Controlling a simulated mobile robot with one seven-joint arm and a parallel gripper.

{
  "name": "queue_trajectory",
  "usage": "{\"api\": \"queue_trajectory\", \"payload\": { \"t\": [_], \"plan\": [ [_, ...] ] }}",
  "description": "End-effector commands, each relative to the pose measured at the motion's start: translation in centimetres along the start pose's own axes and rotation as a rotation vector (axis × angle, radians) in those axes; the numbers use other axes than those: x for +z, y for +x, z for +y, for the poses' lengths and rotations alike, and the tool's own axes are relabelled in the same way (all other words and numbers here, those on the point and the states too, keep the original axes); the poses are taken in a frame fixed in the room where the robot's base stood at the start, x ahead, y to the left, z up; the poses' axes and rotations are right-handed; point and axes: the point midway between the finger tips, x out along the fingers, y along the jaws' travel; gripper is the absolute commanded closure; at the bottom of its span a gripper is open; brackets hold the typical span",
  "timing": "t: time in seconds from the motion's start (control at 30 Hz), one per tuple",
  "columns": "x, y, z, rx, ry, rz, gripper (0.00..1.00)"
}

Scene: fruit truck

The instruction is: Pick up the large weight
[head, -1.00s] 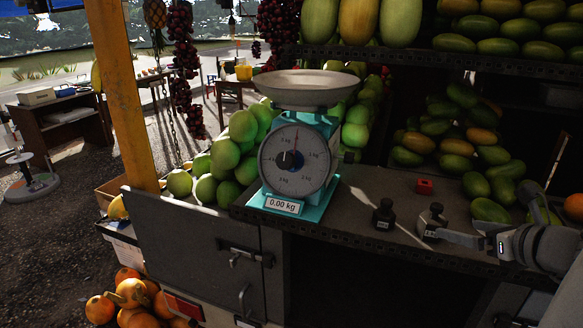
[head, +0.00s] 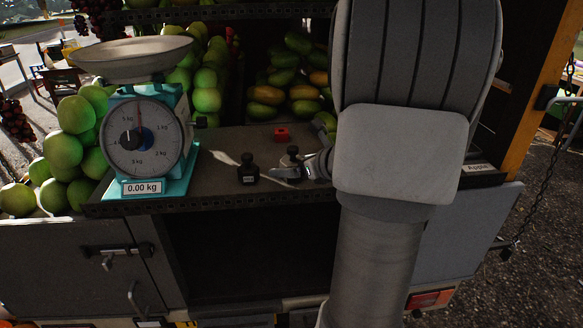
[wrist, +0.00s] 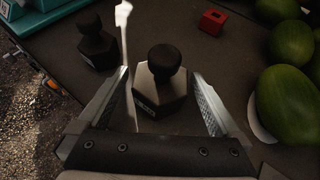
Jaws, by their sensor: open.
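Two dark weights with round knobs stand upright on the truck's counter. The right weight (head: 291,163) has a grey, many-sided body with a label, which shows in the wrist view (wrist: 161,95). It looks the larger of the two there, but is also nearer. The left weight (head: 248,174) is darker and shows at upper left in the wrist view (wrist: 96,45). My gripper (wrist: 161,78) is open, with one finger on each side of the right weight. In the head view my gripper (head: 296,174) is partly hidden by my arm.
A teal scale (head: 146,145) reading 0.00 kg stands left on the counter (head: 220,145). A small red block (head: 281,134) lies behind the weights. Green fruit (wrist: 288,103) lies close right of my gripper. Several mangoes are piled behind.

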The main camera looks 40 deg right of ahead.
Motion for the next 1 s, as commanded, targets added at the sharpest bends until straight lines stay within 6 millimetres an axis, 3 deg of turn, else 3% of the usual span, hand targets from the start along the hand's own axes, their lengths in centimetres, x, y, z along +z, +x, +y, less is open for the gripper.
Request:
{"api": "queue_trajectory", "payload": {
  "t": [0.07,0.6,1.0],
  "plan": [
    [0.01,-0.03,-0.01,0.0,0.0,0.0,0.0],
    [-0.01,-0.07,-0.02,0.0,0.0,0.0,0.97],
    [0.33,-0.17,-0.08,-0.001,-0.002,-0.005,1.0]
  ]
}}
